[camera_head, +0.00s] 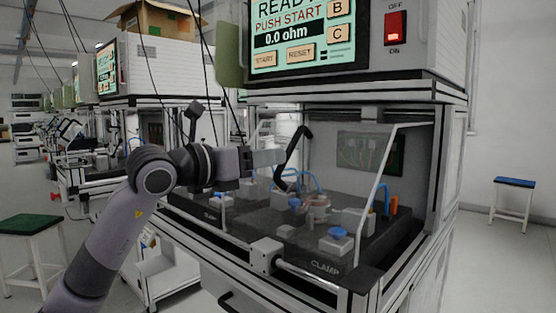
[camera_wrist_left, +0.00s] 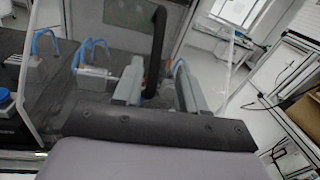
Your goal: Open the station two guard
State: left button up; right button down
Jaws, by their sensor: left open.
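The station's guard is a clear panel with pale edges (camera_head: 374,190), standing across the front of the station, over the fixture. A black bent handle (camera_head: 293,158) is on it; the handle also shows upright in the left wrist view (camera_wrist_left: 157,50). My left gripper (camera_head: 268,158) reaches in from the left at the handle. In the left wrist view its two fingers (camera_wrist_left: 160,90) are apart, with the handle's lower part showing between them. I cannot tell whether either finger touches it. My right gripper is out of view.
Above the guard is a screen (camera_head: 290,38) reading "READY" and "0.0 ohm", beside a red switch (camera_head: 396,27). Behind the panel lie a dark fixture bed (camera_head: 270,225) marked CLAMP and blue-topped parts (camera_head: 338,232). A green stool (camera_head: 30,224) stands left, a blue stool (camera_head: 514,183) right.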

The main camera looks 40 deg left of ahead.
pick_arm(q)
jog(key=shift+v, duration=0.95)
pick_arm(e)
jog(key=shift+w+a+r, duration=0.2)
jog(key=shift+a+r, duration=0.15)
